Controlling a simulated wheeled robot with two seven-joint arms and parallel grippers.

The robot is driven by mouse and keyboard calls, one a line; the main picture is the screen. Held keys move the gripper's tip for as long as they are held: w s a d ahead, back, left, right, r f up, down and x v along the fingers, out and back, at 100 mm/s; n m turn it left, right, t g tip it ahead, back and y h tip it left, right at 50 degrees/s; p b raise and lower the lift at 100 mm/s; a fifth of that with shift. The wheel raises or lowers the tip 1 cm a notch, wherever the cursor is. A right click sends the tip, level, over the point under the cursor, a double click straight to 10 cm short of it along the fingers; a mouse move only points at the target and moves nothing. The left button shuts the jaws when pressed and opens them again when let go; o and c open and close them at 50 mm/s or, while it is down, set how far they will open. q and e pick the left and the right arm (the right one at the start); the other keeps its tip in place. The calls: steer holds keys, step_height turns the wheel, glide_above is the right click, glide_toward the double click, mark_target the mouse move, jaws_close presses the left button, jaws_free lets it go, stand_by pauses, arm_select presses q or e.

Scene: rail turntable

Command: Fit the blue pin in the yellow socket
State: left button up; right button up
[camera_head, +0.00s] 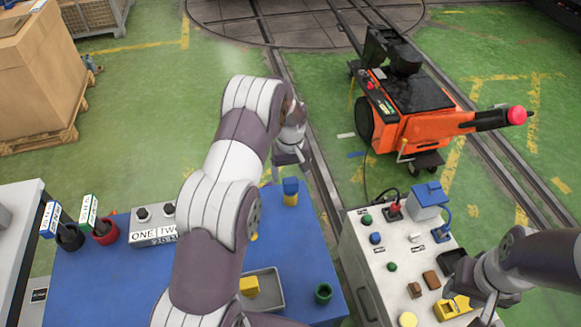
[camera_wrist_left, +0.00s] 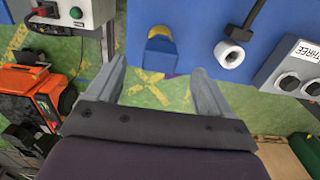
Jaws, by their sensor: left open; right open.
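A blue block-like piece (camera_head: 291,184), likely the pin, stands at the far edge of the blue table, with a yellow part (camera_head: 290,200) directly below it. The blue piece (camera_wrist_left: 162,55) and the yellow rounded part (camera_wrist_left: 160,32) also show in the left wrist view; I cannot tell how deeply they join. My left gripper (camera_head: 302,160) is open and empty, just beyond the blue piece, its fingers (camera_wrist_left: 160,82) pointing toward it from both sides. My right gripper (camera_head: 488,307) is open over the grey console, near a yellow block with a dark recess (camera_head: 455,306).
The blue table (camera_head: 312,240) carries a grey tray (camera_head: 272,278) with a yellow block (camera_head: 249,286), a green cup (camera_head: 323,293) and labelled knob boxes (camera_head: 150,228). A white hollow cylinder (camera_wrist_left: 229,53) shows in the wrist view. An orange cart (camera_head: 425,125) stands beyond the console (camera_head: 375,270).

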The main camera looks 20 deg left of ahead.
arm_select(q)
steer(key=shift+r+b, duration=0.35)
steer(key=shift+r, duration=2)
